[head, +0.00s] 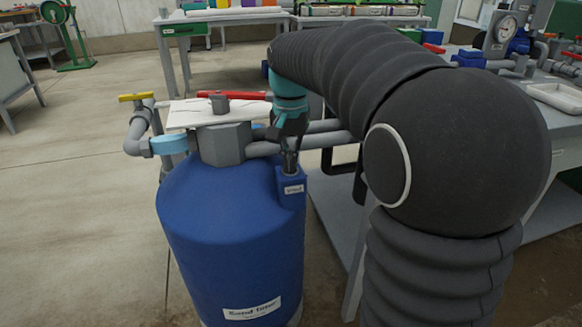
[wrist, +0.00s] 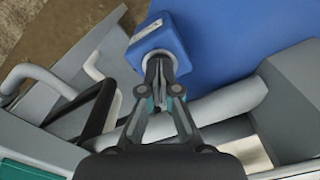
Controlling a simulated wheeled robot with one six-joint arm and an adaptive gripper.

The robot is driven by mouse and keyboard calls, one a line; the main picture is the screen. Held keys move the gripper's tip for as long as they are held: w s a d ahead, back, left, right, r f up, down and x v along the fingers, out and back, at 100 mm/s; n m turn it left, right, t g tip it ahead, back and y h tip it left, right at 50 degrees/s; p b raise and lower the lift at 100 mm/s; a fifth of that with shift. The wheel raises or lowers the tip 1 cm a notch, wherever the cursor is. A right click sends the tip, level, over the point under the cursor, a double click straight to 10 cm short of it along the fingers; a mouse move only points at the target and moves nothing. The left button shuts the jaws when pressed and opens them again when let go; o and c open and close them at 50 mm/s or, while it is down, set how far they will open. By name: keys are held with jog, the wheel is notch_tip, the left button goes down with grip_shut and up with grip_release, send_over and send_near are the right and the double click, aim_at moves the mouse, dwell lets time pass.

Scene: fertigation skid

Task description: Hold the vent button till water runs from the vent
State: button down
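The blue sand filter tank (head: 232,245) stands upright in the head view, with a white label low on its front. A small blue box labelled vent (head: 291,190) sits at its upper right side. The vent box (wrist: 172,35) also shows at the top of the wrist view, with a pale round rim around the fingertips. My gripper (head: 290,168) points down onto the top of this box. In the wrist view my gripper (wrist: 158,68) has its fingertips together at the rim. The button itself is hidden by the fingers; whether it is pressed I cannot tell. No running water shows.
Grey pipes (head: 320,140) run right from the tank's grey head (head: 222,145). A red lever (head: 235,95) and a white plate (head: 190,112) are on top. A yellow-handled valve (head: 136,97) stands left. A bench with a gauge (head: 503,28) is at right.

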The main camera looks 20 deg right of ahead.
jog(key=shift+r, duration=0.1)
dwell(0.3)
notch_tip(320, 180, up, 4)
jog(key=p, duration=0.4)
jog(key=shift+r, duration=1.4)
jog(key=shift+w+n, duration=0.25)
jog(key=shift+n, duration=0.05)
notch_tip(320, 180, down, 3)
jog(key=shift+w+f+n+t, duration=0.1)
jog(key=shift+n+t, duration=0.2)
jog(key=shift+n, duration=0.4)
jog(key=s+f, duration=0.1)
jog(key=s+f+n, duration=0.1)
jog(key=s, duration=0.1)
jog(key=shift+t, duration=0.3)
jog(key=s+f+n+t, duration=0.2)
jog(key=s+n+t, duration=0.1)
jog(key=s, duration=1.7)
jog(key=shift+s+f+t, duration=0.35)
jog(key=shift+t, duration=0.35)
